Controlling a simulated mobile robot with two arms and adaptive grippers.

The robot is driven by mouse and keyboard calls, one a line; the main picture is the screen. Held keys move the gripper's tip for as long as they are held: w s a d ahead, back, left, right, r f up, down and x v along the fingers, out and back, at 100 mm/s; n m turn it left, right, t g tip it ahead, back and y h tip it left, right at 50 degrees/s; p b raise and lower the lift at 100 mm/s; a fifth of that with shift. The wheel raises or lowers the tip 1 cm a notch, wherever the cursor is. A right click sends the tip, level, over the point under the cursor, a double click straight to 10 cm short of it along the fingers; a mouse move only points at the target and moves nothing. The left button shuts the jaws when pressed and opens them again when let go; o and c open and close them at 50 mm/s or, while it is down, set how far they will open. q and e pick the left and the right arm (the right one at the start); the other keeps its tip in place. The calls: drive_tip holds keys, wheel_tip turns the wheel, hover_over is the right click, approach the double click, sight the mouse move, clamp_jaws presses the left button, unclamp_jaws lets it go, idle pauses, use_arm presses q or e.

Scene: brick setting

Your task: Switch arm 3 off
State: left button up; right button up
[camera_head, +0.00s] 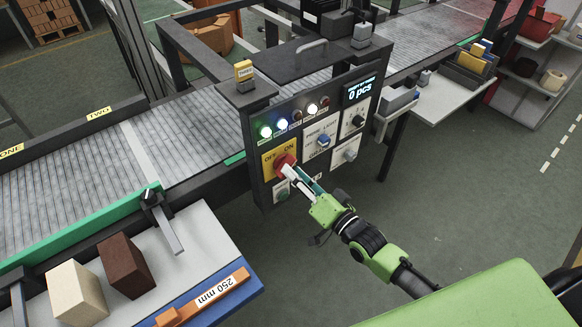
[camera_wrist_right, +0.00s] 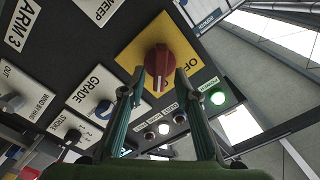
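The control panel (camera_head: 258,150) is a dark upright box beside the conveyor. It carries a red rotary knob (camera_head: 284,165) on a yellow plate marked OFF and ON. The knob also shows in the right wrist view (camera_wrist_right: 170,60), with a white pointer line on its grip; the ON lettering is hidden there. An ARM 3 label (camera_wrist_right: 20,25) is on the same panel. My right gripper (camera_head: 294,178) is at the knob. Its two fingers are apart, one on each side of the knob's grip; I cannot tell if they touch it. My left gripper is not in view.
Blue and grey selector knobs (camera_head: 323,141) sit right of the red knob. A green lamp (camera_wrist_right: 217,97) is lit on the panel. The conveyor (camera_head: 180,125) runs behind. A blue-edged table (camera_head: 215,250) with blocks stands at lower left.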

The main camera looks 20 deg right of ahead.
drive_tip(key=shift+x, duration=1.15)
clamp_jaws()
drive_tip(key=shift+n, duration=0.4)
drive_tip(key=n+p, duration=0.1)
drive_tip(key=n, duration=1.6)
drive_tip(key=shift+s+a, duration=0.1)
drive_tip(key=shift+a, duration=0.05)
